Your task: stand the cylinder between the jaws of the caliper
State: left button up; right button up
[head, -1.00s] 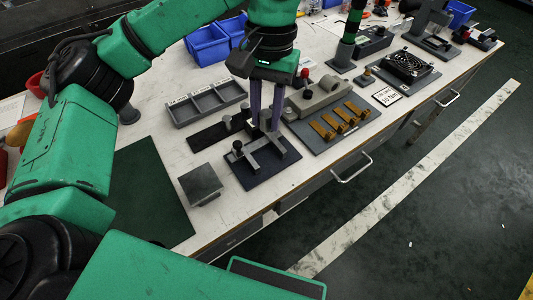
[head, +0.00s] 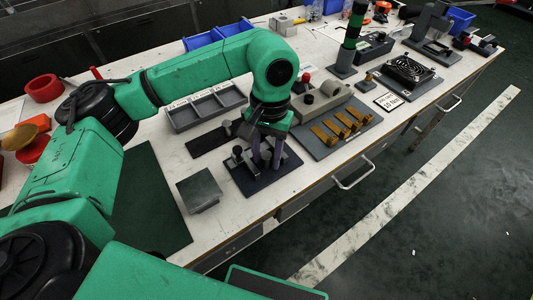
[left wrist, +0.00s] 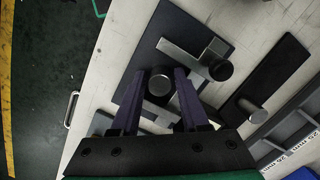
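The caliper (head: 262,180) lies on a dark blue base plate on the bench, with grey bars and a black knob (head: 237,150). In the left wrist view its grey bar (left wrist: 180,50) and round knob (left wrist: 220,69) show beyond my fingers. My left gripper (head: 266,160) points down over the caliper. In the left wrist view its purple fingers (left wrist: 160,85) flank a dark upright cylinder (left wrist: 158,84) and appear to touch it on both sides. The cylinder's foot and part of the jaws are hidden. My right gripper is not in view.
A black plate with a peg (left wrist: 250,107) lies beside the caliper, near a grey compartment tray (head: 205,105). A grey block (head: 199,189) stands to the left. A fixture board with several brass clips (head: 340,125) is to the right. The bench's front edge is close.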

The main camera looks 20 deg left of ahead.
pick_arm(q)
jog(key=shift+r, duration=0.4)
notch_tip(320, 180, up, 12)
jog(key=w+p, duration=0.1)
jog(key=shift+w+f, duration=0.2)
jog(key=shift+f, duration=0.05)
